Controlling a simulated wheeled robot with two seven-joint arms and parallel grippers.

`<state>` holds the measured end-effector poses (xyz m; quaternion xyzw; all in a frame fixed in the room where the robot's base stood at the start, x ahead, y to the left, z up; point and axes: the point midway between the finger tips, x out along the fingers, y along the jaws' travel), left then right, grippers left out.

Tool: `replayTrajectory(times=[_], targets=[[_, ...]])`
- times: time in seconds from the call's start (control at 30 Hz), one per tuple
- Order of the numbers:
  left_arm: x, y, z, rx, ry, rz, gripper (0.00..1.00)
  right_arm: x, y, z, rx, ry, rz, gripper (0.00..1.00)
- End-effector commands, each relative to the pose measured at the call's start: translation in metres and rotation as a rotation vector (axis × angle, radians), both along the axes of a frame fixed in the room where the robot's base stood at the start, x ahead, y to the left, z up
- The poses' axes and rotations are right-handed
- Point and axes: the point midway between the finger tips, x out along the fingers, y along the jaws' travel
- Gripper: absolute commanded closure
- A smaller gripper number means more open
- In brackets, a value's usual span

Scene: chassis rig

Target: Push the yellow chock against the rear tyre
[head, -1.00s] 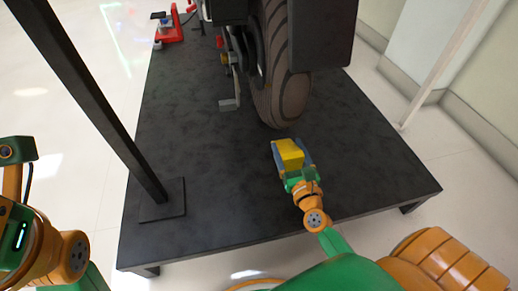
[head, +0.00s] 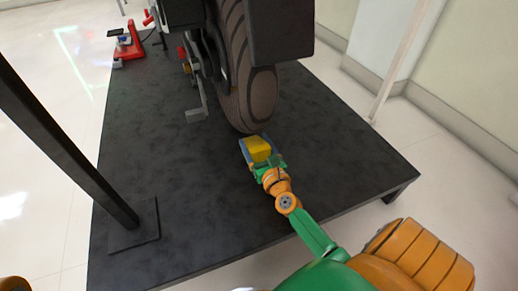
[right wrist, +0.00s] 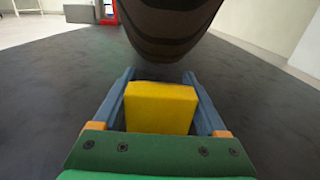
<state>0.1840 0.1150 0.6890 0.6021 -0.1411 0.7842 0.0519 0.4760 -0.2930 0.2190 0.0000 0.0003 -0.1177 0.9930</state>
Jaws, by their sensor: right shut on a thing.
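The yellow chock (head: 259,151) is on the dark platform, just in front of the rear tyre (head: 248,98). My right gripper (head: 254,139) is shut on the chock, with a blue finger along each side of it. In the right wrist view the chock (right wrist: 160,107) sits between the fingers, and the tyre (right wrist: 170,25) rises just beyond it. A narrow dark strip shows between chock and tyre there; whether they touch cannot be told. My left gripper is out of view.
The platform (head: 150,165) is mostly bare around the gripper. A dark post (head: 65,150) on a square foot stands at the left. A red device (head: 128,42) is at the far left corner. The vehicle's dark body overhangs the tyre.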

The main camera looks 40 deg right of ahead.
Motion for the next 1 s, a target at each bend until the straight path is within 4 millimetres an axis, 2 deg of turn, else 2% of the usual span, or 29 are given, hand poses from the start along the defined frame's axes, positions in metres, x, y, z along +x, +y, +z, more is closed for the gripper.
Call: replayTrajectory(times=[0.47,1.0], targets=[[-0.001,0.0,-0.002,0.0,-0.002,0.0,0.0,0.005,-0.001,-0.001,0.0,-0.002,0.0,1.0],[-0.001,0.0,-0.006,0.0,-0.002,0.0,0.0,0.021,-0.005,-0.001,-0.001,-0.002,-0.001,1.0]])
